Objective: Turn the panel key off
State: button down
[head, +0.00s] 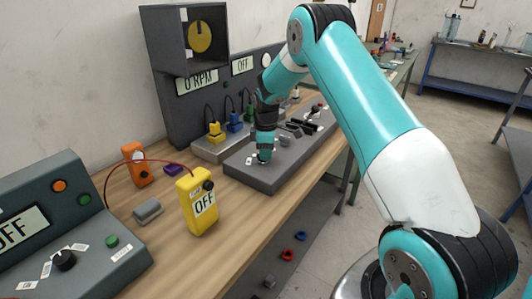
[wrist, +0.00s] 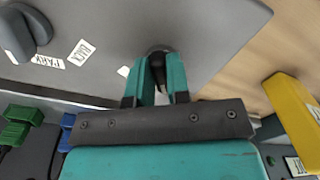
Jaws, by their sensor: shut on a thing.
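My gripper (head: 264,157) points down at the near left part of the grey panel (head: 258,178). In the wrist view, my gripper's teal fingers (wrist: 160,80) are closed around a small dark piece, which looks like the panel key (wrist: 158,62), at a round dark base on the panel. The key is mostly hidden between the fingers, so its turned angle cannot be told. In the head view the gripper hides it.
A yellow meter (head: 198,203) reading OFF and an orange device (head: 137,165) stand on the bench nearby. Behind are coloured plugs (head: 216,132) and a tall grey unit showing 0 RPM (head: 197,82) and OFF. A console (head: 62,225) is at left.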

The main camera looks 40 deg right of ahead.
jog(key=c, duration=1.1)
grip_release()
notch_tip(320, 180, up, 18)
jog(key=shift+f+b, duration=0.25)
jog(key=shift+b, duration=0.95)
jog(key=shift+a, duration=0.15)
